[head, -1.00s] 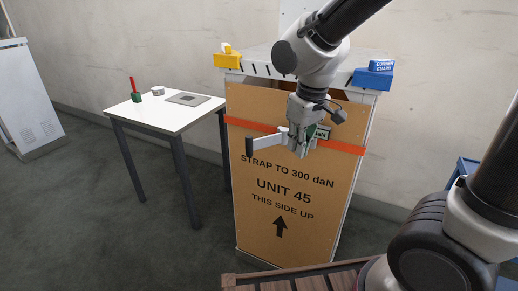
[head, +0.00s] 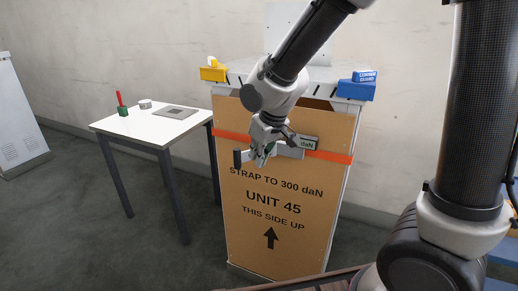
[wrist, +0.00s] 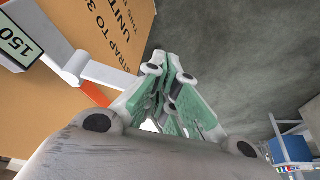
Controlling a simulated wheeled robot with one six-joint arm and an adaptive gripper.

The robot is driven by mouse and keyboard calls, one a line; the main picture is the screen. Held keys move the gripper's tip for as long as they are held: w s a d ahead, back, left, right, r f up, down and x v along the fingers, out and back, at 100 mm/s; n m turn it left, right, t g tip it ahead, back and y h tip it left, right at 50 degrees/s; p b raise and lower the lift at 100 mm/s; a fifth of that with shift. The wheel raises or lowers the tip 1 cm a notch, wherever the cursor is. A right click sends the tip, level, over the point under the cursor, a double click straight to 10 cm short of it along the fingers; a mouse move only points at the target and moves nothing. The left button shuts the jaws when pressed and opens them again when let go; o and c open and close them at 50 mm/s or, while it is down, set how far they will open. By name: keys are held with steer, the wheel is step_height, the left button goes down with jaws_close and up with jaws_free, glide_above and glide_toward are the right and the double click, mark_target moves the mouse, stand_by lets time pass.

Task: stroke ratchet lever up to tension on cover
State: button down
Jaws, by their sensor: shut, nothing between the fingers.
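A brown cover panel (head: 285,215) is crossed by an orange strap (head: 335,157). The grey ratchet (head: 290,151) sits on the strap, with its lever pointing left to a dark grip end (head: 237,159). The ratchet's small display (head: 308,143) shows "daN" in the head view; in the wrist view the display (wrist: 14,42) reads 150. My gripper (head: 262,158) is shut and empty in front of the lever, between ratchet and grip end. In the wrist view, my green-padded fingers (wrist: 172,75) overlap the lever (wrist: 105,74) and hide its far end. I cannot tell whether they touch it.
A yellow corner guard (head: 213,73) and a blue one (head: 356,90) sit on top of the unit. A white table (head: 165,130) at left holds a red-handled item, a roll and a grey plate. Floor between table and unit is clear.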

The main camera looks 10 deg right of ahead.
mark_target(246, 160)
steer(key=shift+w+a+f, duration=0.45)
steer(key=shift+w+f, duration=0.35)
steer(key=shift+w, duration=0.1)
steer(key=shift+w+a+f, duration=0.45)
steer(key=shift+w+f, duration=0.3)
steer(key=shift+w, duration=0.1)
steer(key=shift+w+a+f, duration=0.45)
steer(key=shift+w+f, duration=0.35)
steer(key=shift+w, duration=0.1)
steer(key=shift+w+a, duration=0.1)
